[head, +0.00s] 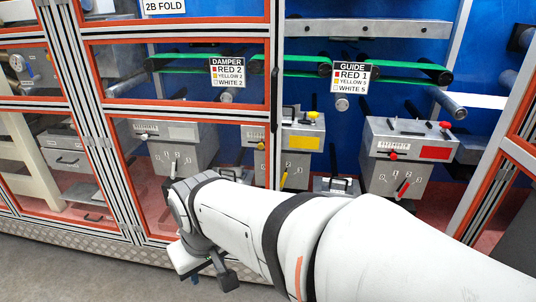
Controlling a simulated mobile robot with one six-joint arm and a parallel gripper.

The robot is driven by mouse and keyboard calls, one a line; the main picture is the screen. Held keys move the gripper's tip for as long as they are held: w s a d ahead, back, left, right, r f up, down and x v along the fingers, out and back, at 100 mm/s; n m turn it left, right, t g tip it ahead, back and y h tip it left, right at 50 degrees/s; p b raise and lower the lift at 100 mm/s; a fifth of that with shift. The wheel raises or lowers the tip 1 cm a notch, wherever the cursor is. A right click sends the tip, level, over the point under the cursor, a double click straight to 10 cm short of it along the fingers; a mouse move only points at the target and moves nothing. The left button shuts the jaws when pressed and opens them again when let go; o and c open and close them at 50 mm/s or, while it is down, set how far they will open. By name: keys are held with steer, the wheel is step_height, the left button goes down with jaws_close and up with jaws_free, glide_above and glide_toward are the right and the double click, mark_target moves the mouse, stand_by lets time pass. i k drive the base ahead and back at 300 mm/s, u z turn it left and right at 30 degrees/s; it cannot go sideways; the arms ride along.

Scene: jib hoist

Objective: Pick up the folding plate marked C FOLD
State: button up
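No plate with a readable C FOLD mark shows in the head view. A grey plate with a dark handle (335,186) lies low in the cabinet, between two grey boxes and partly behind my arm; I can read no mark on it. My arm reaches in from the lower right, across the front of the cabinet. My gripper (208,272) hangs at the arm's end, low in front of the cabinet's bottom edge. Its fingertips are small and partly hidden, so I cannot tell whether it is open or shut.
Orange-edged door frames (196,110) stand before the left bays; the bay right of them looks open. Grey boxes with levers (408,158) stand inside. Signs read DAMPER (228,72), GUIDE (351,77) and 2B FOLD (165,6). Grey floor (60,265) is clear at lower left.

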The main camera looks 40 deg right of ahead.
mark_target(337, 185)
steer(key=z, duration=2.1)
steer(key=i, duration=1.45)
